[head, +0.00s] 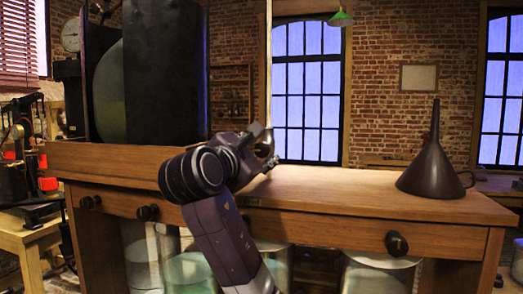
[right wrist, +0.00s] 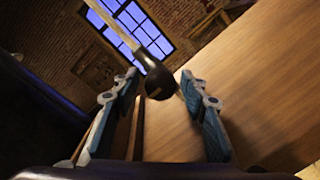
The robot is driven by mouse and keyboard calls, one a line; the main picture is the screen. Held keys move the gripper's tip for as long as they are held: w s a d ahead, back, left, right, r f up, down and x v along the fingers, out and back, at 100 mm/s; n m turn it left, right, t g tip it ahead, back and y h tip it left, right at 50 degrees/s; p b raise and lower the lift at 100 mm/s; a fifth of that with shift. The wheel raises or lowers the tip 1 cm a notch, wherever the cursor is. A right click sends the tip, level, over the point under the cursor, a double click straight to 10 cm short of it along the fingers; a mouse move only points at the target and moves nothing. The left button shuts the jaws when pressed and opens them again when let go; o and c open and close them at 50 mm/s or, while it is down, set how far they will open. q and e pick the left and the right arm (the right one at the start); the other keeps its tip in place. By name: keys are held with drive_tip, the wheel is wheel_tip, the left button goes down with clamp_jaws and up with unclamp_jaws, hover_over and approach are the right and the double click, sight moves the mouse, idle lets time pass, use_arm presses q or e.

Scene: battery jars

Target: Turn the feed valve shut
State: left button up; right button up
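A pale vertical pipe (head: 268,62) comes down to the bench at mid-picture in the head view. In the right wrist view the pipe (right wrist: 108,22) ends in a dark rounded fitting (right wrist: 159,82), which may be the feed valve; I cannot tell its handle position. My right gripper (head: 264,147) is at the foot of the pipe, above the bench top, and hides part of it. In the right wrist view the gripper (right wrist: 157,98) is open, its two blue-grey fingers wide apart. The fitting shows beyond and between the fingertips, apparently untouched. My left gripper is not in view.
The wooden bench (head: 345,190) has a dark funnel (head: 434,170) at its right end. A large glass vessel (head: 110,95) between dark panels (head: 165,75) stands at the left. Several jars (head: 378,272) stand beneath. The bench top between gripper and funnel is clear.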

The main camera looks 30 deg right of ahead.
drive_tip(key=c, duration=0.9)
drive_tip(key=shift+f, duration=0.1)
drive_tip(key=shift+c, duration=0.2)
drive_tip(key=shift+m, duration=0.4)
drive_tip(key=m, duration=0.3)
drive_tip(key=shift+m+y, duration=0.3)
drive_tip(key=m, duration=0.4)
drive_tip(key=shift+p, duration=0.3)
drive_tip(key=m+y, duration=0.1)
drive_tip(key=m, duration=0.4)
drive_tip(key=shift+f, duration=0.1)
drive_tip(key=shift+m, duration=1.7)
drive_tip(key=shift+t+y, duration=0.3)
